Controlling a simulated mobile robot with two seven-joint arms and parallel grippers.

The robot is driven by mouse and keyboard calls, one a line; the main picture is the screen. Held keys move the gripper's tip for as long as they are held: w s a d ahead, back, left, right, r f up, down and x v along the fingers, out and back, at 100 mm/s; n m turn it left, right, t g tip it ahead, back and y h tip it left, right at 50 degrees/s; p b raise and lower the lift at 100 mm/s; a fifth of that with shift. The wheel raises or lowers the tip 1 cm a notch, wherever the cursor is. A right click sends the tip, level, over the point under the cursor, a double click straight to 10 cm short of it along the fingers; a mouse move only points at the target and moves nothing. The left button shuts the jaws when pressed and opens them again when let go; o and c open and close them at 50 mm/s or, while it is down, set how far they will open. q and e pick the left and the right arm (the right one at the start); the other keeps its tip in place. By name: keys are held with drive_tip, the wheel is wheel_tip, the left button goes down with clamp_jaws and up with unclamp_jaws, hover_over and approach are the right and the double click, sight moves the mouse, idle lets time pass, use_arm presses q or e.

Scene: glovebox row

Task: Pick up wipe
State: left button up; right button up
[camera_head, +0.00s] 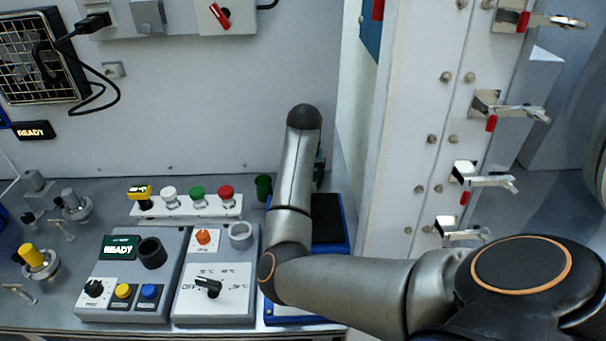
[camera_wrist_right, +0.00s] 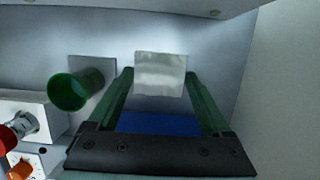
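The wipe (camera_wrist_right: 160,74) is a pale, slightly crumpled square in the right wrist view, lying beyond the palm, between the fingertips as seen from there. My right gripper (camera_wrist_right: 160,80) has green fingers spread wide apart, one on each side of the wipe. I cannot tell whether the fingertips touch its edges. In the head view my right arm hides the wipe and most of the right gripper. My left gripper is not in view.
A blue tray (camera_head: 345,249) lies under my arm. Control boxes (camera_head: 133,275) and a button strip (camera_head: 186,208) fill the bench left of it. A white latched door panel (camera_head: 425,110) stands to the right.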

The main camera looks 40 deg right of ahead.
drive_tip(key=c, duration=0.9)
drive_tip(key=shift+r, duration=0.1)
